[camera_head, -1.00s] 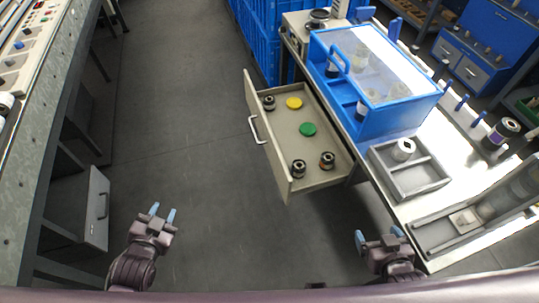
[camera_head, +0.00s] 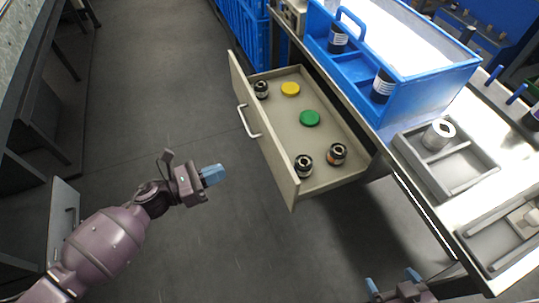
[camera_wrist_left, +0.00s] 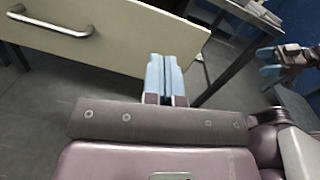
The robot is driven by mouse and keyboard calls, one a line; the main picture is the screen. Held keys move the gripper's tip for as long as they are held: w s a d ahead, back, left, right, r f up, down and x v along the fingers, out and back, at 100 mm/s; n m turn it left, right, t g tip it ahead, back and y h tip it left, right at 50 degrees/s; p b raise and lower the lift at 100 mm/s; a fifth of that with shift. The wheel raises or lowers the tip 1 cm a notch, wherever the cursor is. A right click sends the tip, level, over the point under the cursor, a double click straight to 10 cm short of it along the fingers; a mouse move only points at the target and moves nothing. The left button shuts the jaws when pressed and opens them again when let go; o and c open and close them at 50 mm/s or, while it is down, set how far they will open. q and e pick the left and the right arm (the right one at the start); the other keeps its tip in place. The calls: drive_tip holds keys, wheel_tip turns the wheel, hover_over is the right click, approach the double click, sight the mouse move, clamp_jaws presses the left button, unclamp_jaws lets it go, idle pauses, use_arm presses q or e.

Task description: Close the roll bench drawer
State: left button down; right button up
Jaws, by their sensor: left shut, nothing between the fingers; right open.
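The roll bench drawer (camera_head: 271,160) is pulled out from the bench in the head view. Its pale front panel faces left and bears a metal bar handle (camera_head: 248,122). My right gripper (camera_head: 392,285) is open, low in front of the bench.
A blue case (camera_head: 420,85) and a grey tray (camera_head: 478,170) with a white roll (camera_head: 438,134) stand on the bench. Blue crates (camera_head: 250,35) stand behind the drawer. A grey cabinet (camera_head: 62,225) is at far left. The floor left of the drawer is clear.

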use_arm(q)
drive_tip(key=f+m+g, duration=0.2)
drive_tip(key=b, duration=0.1)
approach(280, 155)
drive_tip(key=shift+m, duration=0.3)
drive_tip(key=x, duration=0.6)
drive_tip(key=shift+w+d+f, duration=0.1)
drive_tip(key=shift+w+f, duration=0.05)
drive_tip(key=shift+f, duration=0.05)
drive_tip(key=shift+w+d, duration=0.15)
drive_tip(key=shift+d, duration=0.45)
drive_tip(key=shift+r, duration=0.1)
drive_tip(key=shift+d, duration=0.1)
